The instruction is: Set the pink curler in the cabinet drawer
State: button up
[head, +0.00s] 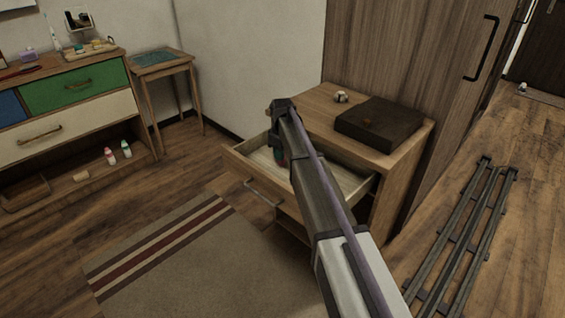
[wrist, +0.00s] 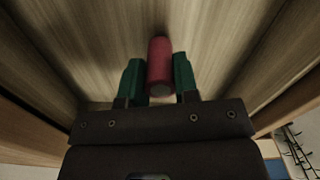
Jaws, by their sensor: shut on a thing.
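The pink curler (wrist: 160,58) is a small reddish-pink cylinder between the two green fingers of my gripper (wrist: 158,80) in the wrist view. The gripper is shut on it. The cabinet drawer (head: 245,178) is pulled open at the front of the wooden cabinet (head: 407,165) in the head view. My gripper reaches down into the drawer's left part, and my arm covers its middle. In the wrist view the pale drawer floor (wrist: 235,30) lies beyond the curler, with walls on both sides. I cannot tell whether the curler touches the floor.
A dark flat box (head: 378,124) and a small pale object (head: 341,96) are on the cabinet top. A tall wardrobe (head: 400,50) stands behind. A dresser (head: 70,90) and a small side table (head: 162,60) are at the left. A striped rug (head: 180,265) lies in front.

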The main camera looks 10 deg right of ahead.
jog(key=shift+f+p, duration=0.2)
jog(key=shift+p, duration=0.1)
jog(key=shift+f, duration=0.25)
jog(key=o, duration=0.9)
notch_tip(320, 180, up, 13)
jog(key=p, duration=1.2)
jog(key=s+m, duration=0.9)
jog(key=s, duration=2.9)
notch_tip(320, 180, up, 11)
jog(key=p, duration=1.1)
jog(key=shift+w+d, duration=0.15)
jog(key=shift+w, duration=0.2)
